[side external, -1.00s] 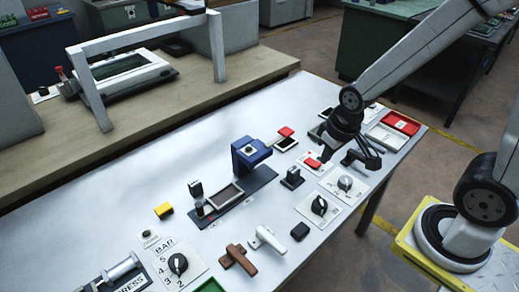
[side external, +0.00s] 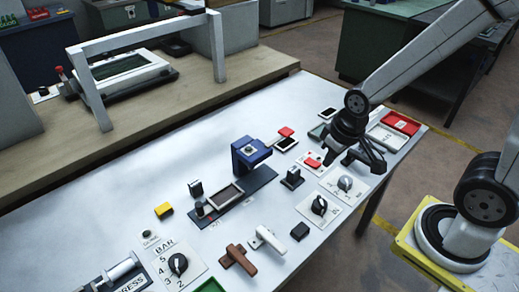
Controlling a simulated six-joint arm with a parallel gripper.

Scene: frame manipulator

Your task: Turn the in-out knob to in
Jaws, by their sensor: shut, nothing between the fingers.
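Two rotary knobs on white plates stand at the right of the table: a black knob (side external: 319,206) and, just behind it, a grey knob (side external: 346,184). Their labels are too small to read, so I cannot tell which is the in-out knob. Another black knob (side external: 178,264) at the front left has a numbered dial marked BAR. My gripper (side external: 330,159) is shut and empty, pointing down behind the grey knob, apart from both knobs, close to a red switch on a white plate (side external: 312,160).
A red tray (side external: 400,123) lies behind my gripper. A small black block (side external: 292,178) stands left of the knobs, and a blue device (side external: 250,152) beyond it. A black block (side external: 299,231), a white handle (side external: 268,240) and a brown handle (side external: 238,258) are in front.

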